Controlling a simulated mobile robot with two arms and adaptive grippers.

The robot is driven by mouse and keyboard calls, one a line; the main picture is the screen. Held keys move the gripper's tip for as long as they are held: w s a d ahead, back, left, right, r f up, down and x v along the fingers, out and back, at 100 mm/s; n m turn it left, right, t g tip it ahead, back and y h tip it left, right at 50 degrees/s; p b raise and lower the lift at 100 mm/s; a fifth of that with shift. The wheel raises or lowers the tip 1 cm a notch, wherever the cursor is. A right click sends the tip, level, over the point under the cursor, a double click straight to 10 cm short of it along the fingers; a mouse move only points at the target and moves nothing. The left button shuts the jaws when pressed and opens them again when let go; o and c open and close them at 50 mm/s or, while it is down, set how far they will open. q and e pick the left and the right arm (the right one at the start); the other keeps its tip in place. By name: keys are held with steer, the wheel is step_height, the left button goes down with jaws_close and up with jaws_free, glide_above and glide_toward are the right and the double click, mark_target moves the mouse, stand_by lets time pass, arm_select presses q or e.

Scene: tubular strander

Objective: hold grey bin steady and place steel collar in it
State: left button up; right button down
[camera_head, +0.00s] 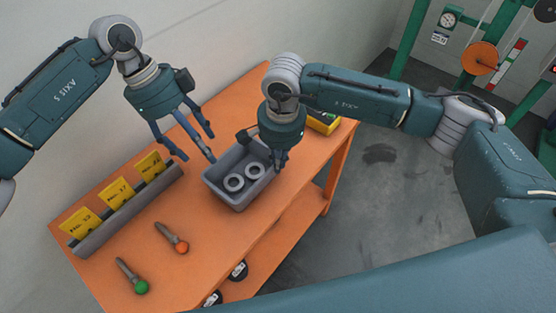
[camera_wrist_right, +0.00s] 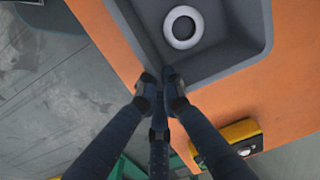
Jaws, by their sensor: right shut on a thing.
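The grey bin (camera_head: 238,205) stands on the orange table. Two ring-shaped steel collars lie flat inside it, one on the left (camera_head: 226,184) and one on the right (camera_head: 248,170). One collar (camera_wrist_right: 170,28) and part of the bin (camera_wrist_right: 215,70) also show in the right wrist view. My right gripper (camera_head: 279,162) is shut on the bin's wall at its right end; its fingertips (camera_wrist_right: 162,82) meet at the rim in the wrist view. My left gripper (camera_head: 194,152) has its fingers spread, with nothing between them, above the table beside the bin's upper left side.
A dark rack (camera_head: 130,212) with several yellow cards stands at the table's left edge. A yellow box (camera_head: 325,124) sits behind my right gripper.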

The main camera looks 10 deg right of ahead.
arm_select(q)
steer(key=shift+v, duration=0.95)
arm_select(e)
steer(key=c, duration=1.8)
jaws_free()
steer(key=shift+c, duration=0.2)
steer(key=shift+r, duration=0.1)
step_height(320, 180, up, 12)
steer(key=shift+s, duration=0.25)
